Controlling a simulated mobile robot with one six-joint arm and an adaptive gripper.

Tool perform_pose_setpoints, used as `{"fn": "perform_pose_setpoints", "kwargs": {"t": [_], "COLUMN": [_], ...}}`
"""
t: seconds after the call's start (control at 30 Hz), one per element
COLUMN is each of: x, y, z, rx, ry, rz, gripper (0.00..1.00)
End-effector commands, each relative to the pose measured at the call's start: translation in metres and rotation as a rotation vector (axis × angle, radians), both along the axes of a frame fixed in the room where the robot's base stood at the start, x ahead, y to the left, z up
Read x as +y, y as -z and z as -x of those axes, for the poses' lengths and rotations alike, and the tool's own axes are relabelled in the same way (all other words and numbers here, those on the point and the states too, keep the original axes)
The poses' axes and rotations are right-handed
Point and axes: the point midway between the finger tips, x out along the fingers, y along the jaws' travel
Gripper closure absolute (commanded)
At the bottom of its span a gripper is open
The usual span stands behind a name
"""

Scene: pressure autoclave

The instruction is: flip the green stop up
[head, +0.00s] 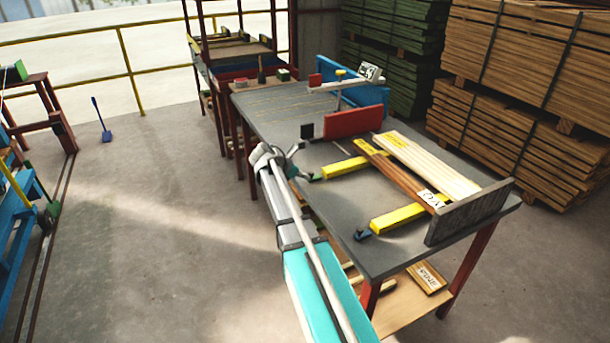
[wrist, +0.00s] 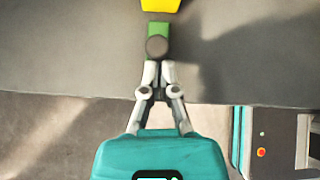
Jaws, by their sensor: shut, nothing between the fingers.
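The green stop (wrist: 159,29) is a small green block at the near end of a yellow bar (wrist: 160,5). A round grey piece (wrist: 157,46) sits on its near side. In the head view the green stop (head: 314,178) lies at the table's left edge, lying low beside the yellow bar (head: 345,168). My gripper (wrist: 158,66) is shut and empty. Its fingertips are right at the near side of the round grey piece; whether they touch it I cannot tell. In the head view my gripper (head: 291,160) is at the table edge, partly hidden by my arm.
A second yellow bar (head: 408,216) has a dark blue stop (head: 365,235) at its end. A brown board (head: 402,175) and a pale board (head: 430,165) lie across the bars. A red plate (head: 353,122) stands behind, and a grey fence (head: 470,212) stands at right.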

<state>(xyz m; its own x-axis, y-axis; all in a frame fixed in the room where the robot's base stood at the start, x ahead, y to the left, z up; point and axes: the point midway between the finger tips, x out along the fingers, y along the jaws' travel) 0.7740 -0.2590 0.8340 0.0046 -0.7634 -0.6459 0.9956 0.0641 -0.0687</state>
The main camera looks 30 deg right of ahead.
Motion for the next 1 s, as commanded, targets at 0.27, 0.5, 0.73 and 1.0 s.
{"fn": "perform_pose_setpoints", "kwargs": {"t": [0.27, 0.5, 0.73, 1.0], "x": [-0.006, -0.011, -0.015, -0.022], "y": [-0.004, -0.009, -0.018, -0.024], "z": [0.002, 0.003, 0.003, 0.004], "rx": [-0.001, -0.003, -0.007, -0.012], "ry": [0.008, 0.012, 0.014, 0.015], "rz": [-0.036, -0.087, -0.182, -0.314], "gripper": [1.00, 1.00, 1.00, 1.00]}}
